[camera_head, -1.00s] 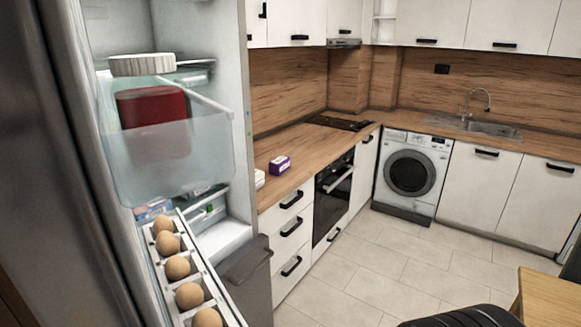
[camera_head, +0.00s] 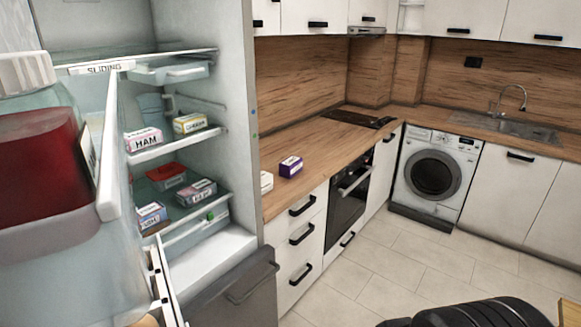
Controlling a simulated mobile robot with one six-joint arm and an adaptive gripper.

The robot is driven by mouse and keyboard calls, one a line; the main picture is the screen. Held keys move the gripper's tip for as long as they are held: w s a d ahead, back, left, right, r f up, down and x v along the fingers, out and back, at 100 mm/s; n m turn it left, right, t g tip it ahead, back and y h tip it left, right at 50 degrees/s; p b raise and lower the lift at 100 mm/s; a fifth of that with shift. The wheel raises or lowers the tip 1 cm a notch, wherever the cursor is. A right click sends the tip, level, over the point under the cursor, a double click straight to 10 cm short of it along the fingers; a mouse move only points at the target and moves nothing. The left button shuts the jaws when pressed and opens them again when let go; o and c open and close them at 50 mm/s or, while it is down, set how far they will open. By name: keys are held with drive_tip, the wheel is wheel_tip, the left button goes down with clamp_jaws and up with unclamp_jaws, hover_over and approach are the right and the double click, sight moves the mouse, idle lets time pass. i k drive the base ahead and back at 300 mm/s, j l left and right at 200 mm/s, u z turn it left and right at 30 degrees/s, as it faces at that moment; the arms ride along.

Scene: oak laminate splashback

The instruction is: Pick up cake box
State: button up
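No box can be surely read as the cake box. In the open fridge, a white and pink box marked HAM (camera_head: 143,140) and a yellow and white box (camera_head: 189,124) sit on a glass shelf. Below them are a red-lidded box (camera_head: 166,176), a grey and pink box (camera_head: 197,193) and a blue and white box (camera_head: 151,216), with labels too small to read surely. A purple and white box (camera_head: 290,166) and a partly hidden white box (camera_head: 266,182) stand on the counter. My gripper is not in view.
The open fridge door (camera_head: 108,150) fills the left, with a large red-filled jar (camera_head: 40,165) in its bin. The wooden counter (camera_head: 320,145) runs right of the fridge. A black rounded object (camera_head: 480,315) is at bottom right. The tiled floor (camera_head: 365,270) between is clear.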

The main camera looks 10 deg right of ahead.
sight(290, 166)
drive_tip(key=i+l, duration=0.2)
drive_tip(key=i, duration=0.25)
drive_tip(key=i+l, duration=0.15)
drive_tip(key=i, duration=0.3)
drive_tip(key=i+l, duration=0.2)
drive_tip(key=i, duration=0.2)
drive_tip(key=i+l, duration=0.15)
drive_tip(key=i, duration=0.3)
drive_tip(key=i+l+u, duration=0.4)
drive_tip(key=i+l, duration=0.15)
drive_tip(key=i, duration=0.2)
drive_tip(key=i+l+u, duration=0.45)
drive_tip(key=i+l, duration=0.25)
drive_tip(key=u, duration=1.7)
